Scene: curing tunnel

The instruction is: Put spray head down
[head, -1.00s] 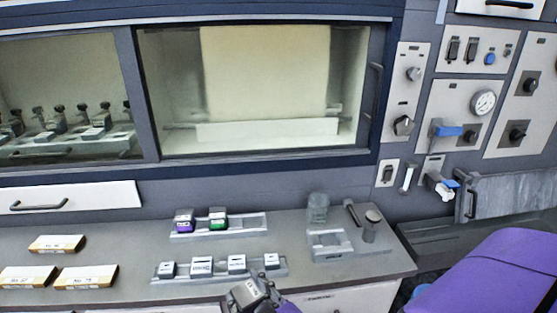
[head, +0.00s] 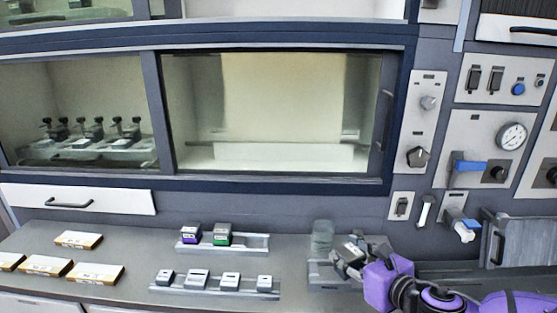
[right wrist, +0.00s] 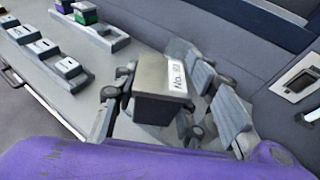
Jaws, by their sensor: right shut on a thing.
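The spray head appears to be the grey block with a white number label (right wrist: 160,90) in the right wrist view. My right gripper (head: 350,255) is shut on this block, with its fingers on either side of it. In the head view the gripper is over the grey holder (head: 320,272) at the right end of the counter. The gripper hides much of that holder, and I cannot tell whether the block touches it. My left gripper is not in view.
A clear jar (head: 322,236) stands close behind my right gripper. A rear rack (head: 255,244) holds purple and green blocks; a front rack (head: 215,290) holds several grey blocks. Labelled boxes (head: 95,273) lie at left. The glass-fronted cabinet (head: 270,110) rises behind the counter.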

